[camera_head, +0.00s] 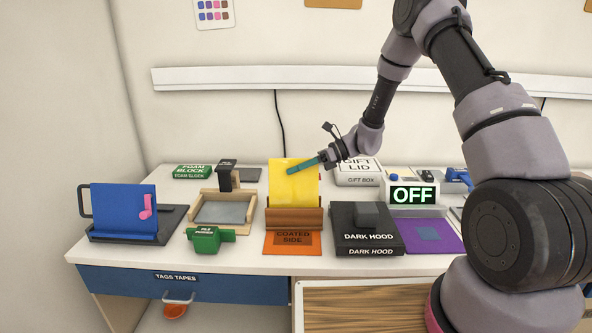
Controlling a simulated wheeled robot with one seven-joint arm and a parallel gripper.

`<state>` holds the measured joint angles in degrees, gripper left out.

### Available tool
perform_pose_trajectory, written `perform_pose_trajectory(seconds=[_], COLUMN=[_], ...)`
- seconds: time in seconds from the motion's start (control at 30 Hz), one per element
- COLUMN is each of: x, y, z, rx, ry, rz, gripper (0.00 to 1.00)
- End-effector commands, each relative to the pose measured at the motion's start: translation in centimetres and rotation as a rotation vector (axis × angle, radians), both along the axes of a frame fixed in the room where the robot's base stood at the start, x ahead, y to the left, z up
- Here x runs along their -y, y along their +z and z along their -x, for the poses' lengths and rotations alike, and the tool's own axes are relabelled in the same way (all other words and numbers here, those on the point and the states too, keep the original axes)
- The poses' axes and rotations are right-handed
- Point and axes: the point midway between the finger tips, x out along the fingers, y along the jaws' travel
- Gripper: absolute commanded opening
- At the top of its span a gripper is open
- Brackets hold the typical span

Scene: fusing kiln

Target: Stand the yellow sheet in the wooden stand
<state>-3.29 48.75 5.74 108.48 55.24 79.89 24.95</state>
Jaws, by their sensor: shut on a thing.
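The yellow sheet (290,187) stands upright above the brown wooden stand (293,220) in the middle of the table. Its lower edge meets or passes behind the stand's upper part. I cannot tell whether it is fully seated in a slot. My gripper (303,165) reaches in from the right. Its teal fingers are shut on the sheet near its upper right part. The grip's far side is hidden by the sheet.
An orange card (292,243) lies under the stand. A black dark hood box (366,235) is close at the right, a wooden tray (222,222) and green block (206,240) at the left. A blue panel (123,210) stands far left; a white box (358,172) is behind.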

Motion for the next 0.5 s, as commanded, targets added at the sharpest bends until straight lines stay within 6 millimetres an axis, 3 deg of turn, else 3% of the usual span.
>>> perform_pose_trajectory(seconds=[0.5], x=[-0.1], y=[-0.7], z=[-1.6], rx=[-0.107], ry=[0.0], rz=[-0.002], gripper=[0.0])
